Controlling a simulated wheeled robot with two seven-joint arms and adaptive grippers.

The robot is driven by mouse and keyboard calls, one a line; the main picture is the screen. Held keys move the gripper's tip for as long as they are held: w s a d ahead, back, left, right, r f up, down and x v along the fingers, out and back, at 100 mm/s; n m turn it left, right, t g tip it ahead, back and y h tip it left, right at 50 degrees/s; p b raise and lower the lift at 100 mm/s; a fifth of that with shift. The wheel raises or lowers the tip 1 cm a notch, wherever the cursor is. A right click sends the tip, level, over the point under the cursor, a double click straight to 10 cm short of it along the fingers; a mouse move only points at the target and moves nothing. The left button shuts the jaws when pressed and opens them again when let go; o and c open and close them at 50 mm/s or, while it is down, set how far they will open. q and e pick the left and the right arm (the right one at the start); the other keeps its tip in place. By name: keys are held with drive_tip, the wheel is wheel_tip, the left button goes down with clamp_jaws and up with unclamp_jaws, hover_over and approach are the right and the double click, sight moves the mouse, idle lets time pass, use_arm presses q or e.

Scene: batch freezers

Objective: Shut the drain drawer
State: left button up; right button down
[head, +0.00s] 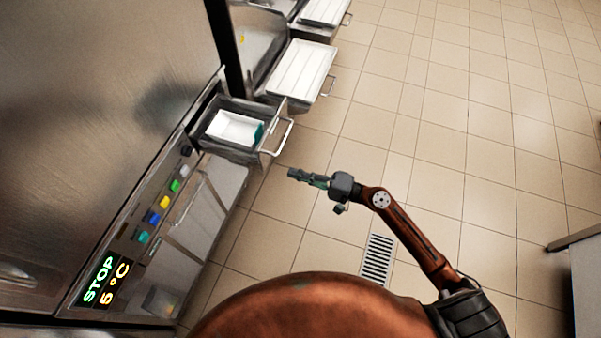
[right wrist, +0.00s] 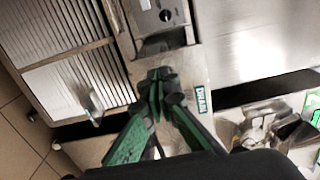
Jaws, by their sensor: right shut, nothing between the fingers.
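A metal drawer (head: 222,150) stands pulled out of the machine front, with a white tray (head: 232,127) in it and a bar handle (head: 284,138) on its outer side. I take it for the drain drawer. My right gripper (head: 291,173) is shut and empty, apart from the handle and nearer to me in the head view. In the right wrist view the shut green fingers (right wrist: 160,76) point at a grey panel; a label (right wrist: 201,104) that seems to read DRAIN is right of them. I cannot tell whether they touch the panel. My left gripper is out of view.
More pulled-out drawers with white tops (head: 300,70) stand farther along the row. Coloured buttons (head: 165,202) and a STOP display (head: 103,282) are on the near machine. A floor grate (head: 378,259) lies by my arm. The tiled floor at right is mostly clear.

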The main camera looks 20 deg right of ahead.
sight(263, 164)
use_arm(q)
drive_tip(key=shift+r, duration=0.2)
use_arm(e)
drive_tip(key=x, duration=0.9)
drive_tip(key=shift+w+a, duration=0.2)
drive_tip(key=shift+a, duration=0.05)
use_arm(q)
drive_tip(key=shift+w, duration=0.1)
